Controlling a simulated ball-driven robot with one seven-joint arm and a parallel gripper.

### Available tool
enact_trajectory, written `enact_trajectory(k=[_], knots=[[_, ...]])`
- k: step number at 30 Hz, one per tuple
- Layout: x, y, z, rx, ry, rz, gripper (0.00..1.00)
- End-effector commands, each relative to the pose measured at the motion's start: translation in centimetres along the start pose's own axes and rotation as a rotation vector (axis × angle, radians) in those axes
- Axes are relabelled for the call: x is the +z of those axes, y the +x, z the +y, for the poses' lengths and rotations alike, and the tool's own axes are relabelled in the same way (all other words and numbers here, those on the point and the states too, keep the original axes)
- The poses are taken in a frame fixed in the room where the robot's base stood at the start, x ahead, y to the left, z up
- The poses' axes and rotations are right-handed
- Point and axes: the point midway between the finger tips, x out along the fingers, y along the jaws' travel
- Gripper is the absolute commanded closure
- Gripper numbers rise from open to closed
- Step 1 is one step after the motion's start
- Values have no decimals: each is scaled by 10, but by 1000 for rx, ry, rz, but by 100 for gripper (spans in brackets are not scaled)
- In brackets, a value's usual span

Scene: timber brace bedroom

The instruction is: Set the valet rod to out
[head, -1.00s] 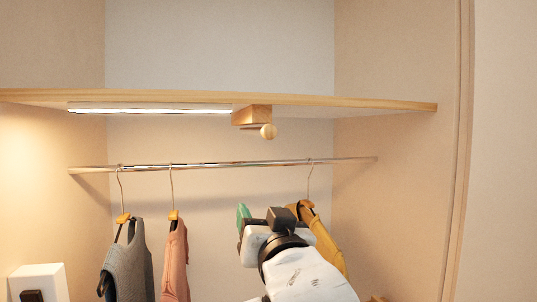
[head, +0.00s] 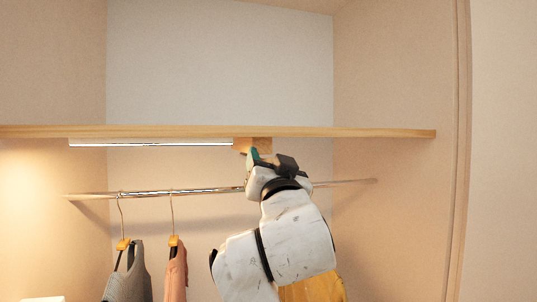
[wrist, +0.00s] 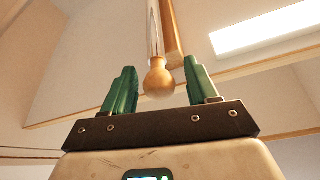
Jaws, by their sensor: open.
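The valet rod shows in the wrist view as a round wooden knob (wrist: 158,77) with a rod behind it, running up to a wooden block. In the head view the block (head: 243,144) sits under the shelf, and my gripper hides the knob. My gripper (head: 262,157) is raised just below the block. In the wrist view my gripper (wrist: 160,84) is open, with its green fingers on either side of the knob. A gap shows between the knob and each finger; I see no contact.
The shelf (head: 350,132) spans above my arm, with a lit strip (head: 150,143) under it. A hanging rail (head: 90,195) runs behind my gripper. A grey garment (head: 128,275) and a pink garment (head: 175,272) hang left; a yellow one (head: 315,290) hangs behind my arm.

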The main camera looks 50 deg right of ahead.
Motion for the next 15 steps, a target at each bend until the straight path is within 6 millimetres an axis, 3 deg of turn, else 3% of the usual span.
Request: enact_trajectory(k=[12, 15], knots=[[1, 10, 0, -1, 0, -1, 42], [1, 10, 0, -1, 0, -1, 49]])
